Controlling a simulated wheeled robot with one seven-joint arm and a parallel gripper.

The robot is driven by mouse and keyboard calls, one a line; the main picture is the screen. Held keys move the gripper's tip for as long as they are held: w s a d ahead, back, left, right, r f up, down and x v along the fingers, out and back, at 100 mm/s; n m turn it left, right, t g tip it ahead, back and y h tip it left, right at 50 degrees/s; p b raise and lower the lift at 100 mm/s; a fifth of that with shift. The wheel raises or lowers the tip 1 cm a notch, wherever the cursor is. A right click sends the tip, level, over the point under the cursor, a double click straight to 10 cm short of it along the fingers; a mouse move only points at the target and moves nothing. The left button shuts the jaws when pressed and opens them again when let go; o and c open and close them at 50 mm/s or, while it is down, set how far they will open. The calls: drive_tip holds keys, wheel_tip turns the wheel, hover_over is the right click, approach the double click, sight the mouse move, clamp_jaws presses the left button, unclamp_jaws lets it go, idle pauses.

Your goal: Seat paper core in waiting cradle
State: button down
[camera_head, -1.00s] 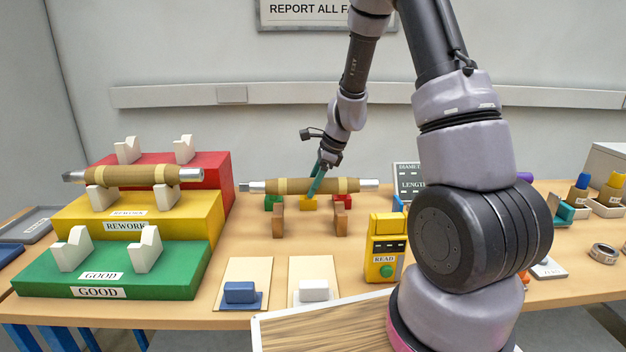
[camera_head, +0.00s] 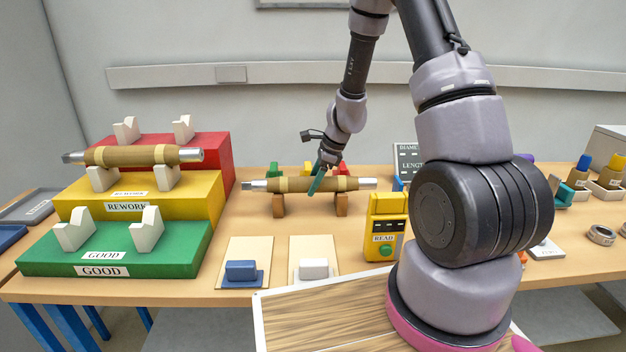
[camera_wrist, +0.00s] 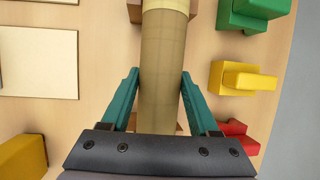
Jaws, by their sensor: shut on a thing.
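The paper core (camera_head: 345,184), a tan roll with lighter bands and grey metal ends, lies level across the two brown posts of a cradle (camera_head: 342,205) on the table. I cannot tell whether it touches the posts or is just above them. My gripper (camera_head: 317,186) is shut on the core near its middle. In the wrist view, the teal fingers of my gripper (camera_wrist: 160,76) stand on either side of the core (camera_wrist: 163,45). Parts of the brown posts show beneath the core (camera_wrist: 134,12).
A second core (camera_head: 130,156) rests on the white supports of the yellow REWORK step (camera_head: 200,200). The green GOOD step (camera_head: 185,245) has empty supports. Green, yellow and red blocks (camera_wrist: 245,78) stand behind the cradle. A yellow reader (camera_head: 386,225) stands to its right.

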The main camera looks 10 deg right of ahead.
drive_tip(key=shift+f, duration=0.4)
idle(0.7)
drive_tip(key=shift+c, duration=0.3)
unclamp_jaws()
drive_tip(key=v, duration=1)
drive_tip(key=shift+d+r, duration=0.1)
drive_tip(key=shift+r, duration=0.25)
drive_tip(key=shift+r, duration=0.1)
drive_tip(key=s+r+n+t, duration=0.1)
drive_tip(key=s+r+n, duration=0.35)
drive_tip(key=r, duration=0.45)
drive_tip(key=s+r+n+t, duration=0.1)
drive_tip(key=s+r+n, duration=0.35)
drive_tip(key=r, duration=0.45)
drive_tip(key=s+r+n+t+h, duration=0.1)
drive_tip(key=s+r+n, duration=0.2)
drive_tip(key=s, duration=0.4)
drive_tip(key=s+d+r+n+t+h, duration=0.1)
drive_tip(key=s+r+n+t, duration=0.1)
drive_tip(key=s+r+n, duration=0.2)
drive_tip(key=s, duration=0.3)
drive_tip(key=shift+r, duration=0.3)
